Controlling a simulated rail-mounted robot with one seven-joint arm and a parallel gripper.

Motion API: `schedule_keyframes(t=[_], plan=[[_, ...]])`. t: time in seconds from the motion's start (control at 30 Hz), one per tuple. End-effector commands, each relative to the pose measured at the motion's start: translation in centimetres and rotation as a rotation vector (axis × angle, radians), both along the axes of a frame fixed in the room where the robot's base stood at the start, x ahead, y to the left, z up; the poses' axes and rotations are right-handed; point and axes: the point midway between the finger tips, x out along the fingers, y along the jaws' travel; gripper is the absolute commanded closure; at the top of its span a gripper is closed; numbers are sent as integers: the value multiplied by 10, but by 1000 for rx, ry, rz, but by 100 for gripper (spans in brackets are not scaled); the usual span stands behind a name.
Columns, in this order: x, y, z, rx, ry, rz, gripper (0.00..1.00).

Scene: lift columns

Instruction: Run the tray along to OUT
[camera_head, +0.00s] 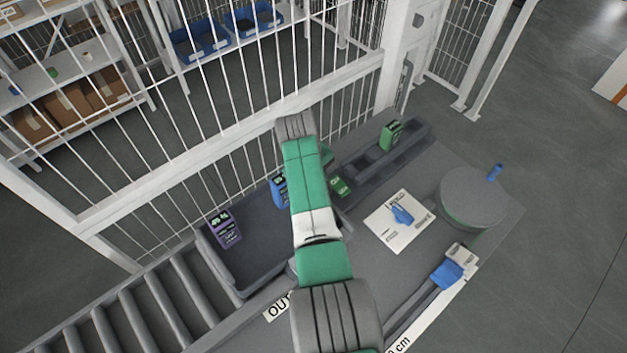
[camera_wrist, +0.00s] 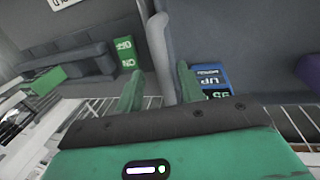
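The dark grey tray (camera_head: 262,274) lies at the end of the roller conveyor, with a purple box (camera_head: 224,228) and a blue box (camera_head: 279,188) standing in it. The OUT label (camera_head: 277,308) is on the surface in front of the tray, partly behind my arm. My arm hides the tray's right end in the head view. In the wrist view, my gripper (camera_wrist: 160,88) has its two green fingers apart, one on each side of an upright grey wall (camera_wrist: 158,40), seemingly the tray's end. Gaps show beside the wall. The blue box (camera_wrist: 214,80) is just right of the fingers.
A dark holder (camera_head: 412,137) with a green box (camera_head: 390,134) stands to the right of my arm; another green box (camera_head: 341,187) is nearer. A white barred fence (camera_head: 180,178) runs behind. Rollers (camera_head: 140,308) extend left. A white card (camera_head: 400,235) and round stand (camera_head: 478,195) are right.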

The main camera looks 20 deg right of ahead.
Motion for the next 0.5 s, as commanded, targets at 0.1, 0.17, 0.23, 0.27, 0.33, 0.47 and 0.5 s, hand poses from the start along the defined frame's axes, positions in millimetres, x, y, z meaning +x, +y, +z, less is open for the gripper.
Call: schedule_keyframes(t=[0.1, 0.17, 0.23, 0.27, 0.33, 0.47, 0.5], plan=[[0, 0, 1, 0, 0, 0, 62], [0, 1, 5, 0, -1, 0, 62], [0, 3, 17, 0, -2, 0, 62], [-1, 4, 23, 0, -2, 0, 62], [-1, 7, 38, -1, -4, 1, 62], [-4, 11, 61, 0, -2, 1, 62], [-4, 12, 66, 0, -1, 1, 62]])
